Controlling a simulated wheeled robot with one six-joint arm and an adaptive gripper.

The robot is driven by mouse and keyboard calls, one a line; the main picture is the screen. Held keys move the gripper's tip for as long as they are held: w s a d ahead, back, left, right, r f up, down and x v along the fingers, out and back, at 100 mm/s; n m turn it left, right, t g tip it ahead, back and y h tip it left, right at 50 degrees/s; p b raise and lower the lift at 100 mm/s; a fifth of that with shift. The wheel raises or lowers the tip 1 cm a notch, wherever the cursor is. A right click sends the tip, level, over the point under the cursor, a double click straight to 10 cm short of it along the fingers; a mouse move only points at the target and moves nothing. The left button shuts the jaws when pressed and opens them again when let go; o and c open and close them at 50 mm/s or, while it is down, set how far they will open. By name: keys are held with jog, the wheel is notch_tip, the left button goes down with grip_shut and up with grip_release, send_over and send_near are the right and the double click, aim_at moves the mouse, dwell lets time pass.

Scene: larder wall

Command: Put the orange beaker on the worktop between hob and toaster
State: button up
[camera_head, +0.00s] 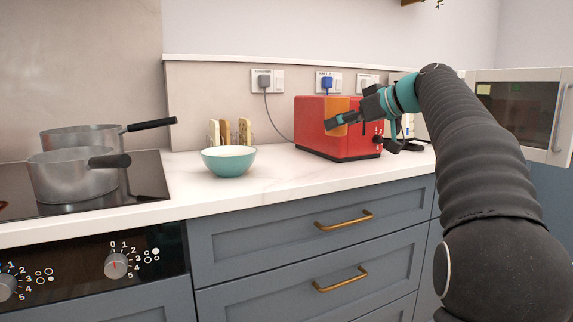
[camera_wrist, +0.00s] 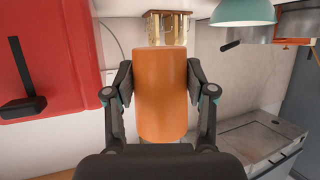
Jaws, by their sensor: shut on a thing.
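My gripper (camera_head: 350,121) is shut on the orange beaker (camera_head: 338,106), in front of the red toaster (camera_head: 312,128) in the head view and above the worktop (camera_head: 265,182). The red toaster (camera_wrist: 50,60) is at the left there, apart from the beaker. The black hob (camera_head: 143,184) is at the left of the head view.
A teal bowl (camera_head: 229,162) stands between hob and toaster, with a rack of toast-like slices (camera_head: 228,134) behind it. Two pans (camera_head: 75,175) are on the hob. Worktop is clear between bowl and toaster. An open white door (camera_head: 520,110) is at right. Plugged sockets (camera_head: 267,81) line the wall.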

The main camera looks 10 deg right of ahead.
send_over(304, 171)
notch_tip(304, 171, down, 5)
jog(key=shift+a+f+b, duration=0.1)
jog(key=shift+f+b, duration=0.1)
jog(key=shift+b, duration=0.2)
jog(key=shift+f+b, duration=0.4)
jog(key=shift+f, duration=1.55)
jog(key=shift+f, duration=0.2)
jog(key=o, duration=1.3)
jog(key=shift+r, duration=0.1)
jog(key=shift+r, duration=0.25)
jog(key=v, duration=1.2)
